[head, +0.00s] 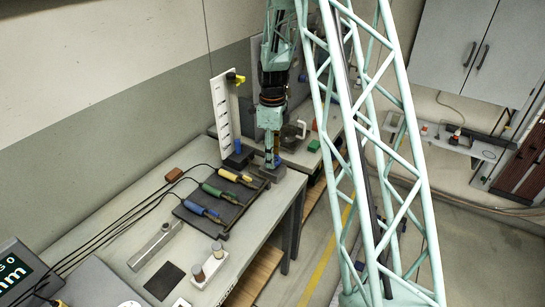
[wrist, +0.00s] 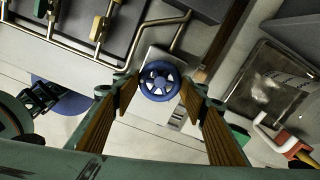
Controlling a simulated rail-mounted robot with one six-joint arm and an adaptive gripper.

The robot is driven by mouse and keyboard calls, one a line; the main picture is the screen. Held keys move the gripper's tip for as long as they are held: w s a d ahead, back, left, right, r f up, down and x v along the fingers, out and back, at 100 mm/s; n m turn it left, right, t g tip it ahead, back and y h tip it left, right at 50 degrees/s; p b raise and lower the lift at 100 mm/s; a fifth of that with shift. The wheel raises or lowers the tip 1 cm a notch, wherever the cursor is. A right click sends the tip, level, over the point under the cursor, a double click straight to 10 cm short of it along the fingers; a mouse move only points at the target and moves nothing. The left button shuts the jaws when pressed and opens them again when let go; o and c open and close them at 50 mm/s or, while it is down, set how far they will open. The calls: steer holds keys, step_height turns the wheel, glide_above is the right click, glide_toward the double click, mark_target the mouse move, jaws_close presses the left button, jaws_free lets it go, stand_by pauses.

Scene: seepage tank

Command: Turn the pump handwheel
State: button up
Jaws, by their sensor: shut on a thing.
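The blue pump handwheel (wrist: 160,80) has a dark hub and pale gaps between its spokes. It sits on a light metal plate (wrist: 151,57) in the middle of the wrist view. My gripper (wrist: 159,88) is shut on the handwheel, with one brown ribbed finger on its left and one on its right. In the head view my gripper (head: 271,156) points down at the far end of the bench, and the arm and fingers mostly hide the wheel there.
A dark tray (head: 222,203) with several coloured-handled tools and cables lies close to my gripper. A white upright board (head: 223,112) stands behind. The near bench holds a metal bar (head: 155,245) and jars.

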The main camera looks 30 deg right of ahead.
steer(key=shift+m, duration=3.2)
steer(key=o, duration=0.9)
steer(key=shift+r, duration=0.15)
steer(key=shift+r, duration=5.85)
steer(key=shift+r, duration=0.15)
